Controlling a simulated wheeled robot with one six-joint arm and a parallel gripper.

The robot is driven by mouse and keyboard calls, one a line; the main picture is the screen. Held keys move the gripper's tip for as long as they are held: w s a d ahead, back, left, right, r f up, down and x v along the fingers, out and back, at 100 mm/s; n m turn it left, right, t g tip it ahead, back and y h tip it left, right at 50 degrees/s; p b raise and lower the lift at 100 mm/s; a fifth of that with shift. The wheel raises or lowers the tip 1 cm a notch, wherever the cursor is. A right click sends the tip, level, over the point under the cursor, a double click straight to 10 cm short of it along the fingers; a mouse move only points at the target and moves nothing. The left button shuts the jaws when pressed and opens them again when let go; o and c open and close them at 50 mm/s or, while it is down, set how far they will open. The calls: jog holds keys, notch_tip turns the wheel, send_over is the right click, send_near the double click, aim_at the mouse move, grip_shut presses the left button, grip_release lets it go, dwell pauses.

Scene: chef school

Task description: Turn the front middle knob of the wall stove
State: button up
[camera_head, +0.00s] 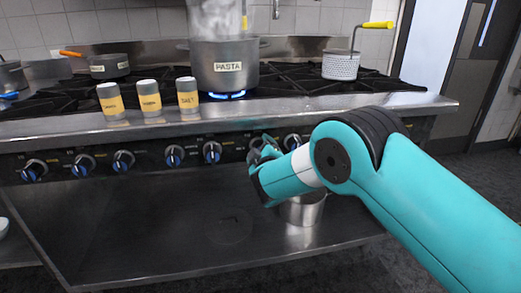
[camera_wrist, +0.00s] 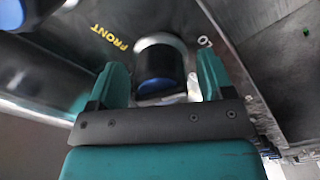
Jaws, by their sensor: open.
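The wall stove (camera_head: 230,112) has a front panel with a row of metal knobs with blue faces, such as one knob (camera_head: 212,152) just left of my gripper. My gripper (camera_head: 262,148) is at this panel, right of the panel's middle, and hides part of it. In the wrist view my gripper (camera_wrist: 158,66) is open, with one teal finger on each side of a blue-faced knob (camera_wrist: 158,72). Yellow "FRONT" lettering is beside this knob. A gap shows on both sides, so I see no clear contact. The knob's full label is not readable.
A steaming pot labelled PASTA (camera_head: 224,68) stands over a blue flame. Several labelled shakers (camera_head: 150,98) stand near the stove's front edge. A metal pot (camera_head: 303,208) sits on the lower shelf (camera_head: 150,225) under my arm. A strainer basket (camera_head: 341,65) is at the right.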

jog(key=shift+w, duration=0.1)
jog(key=c, duration=0.9)
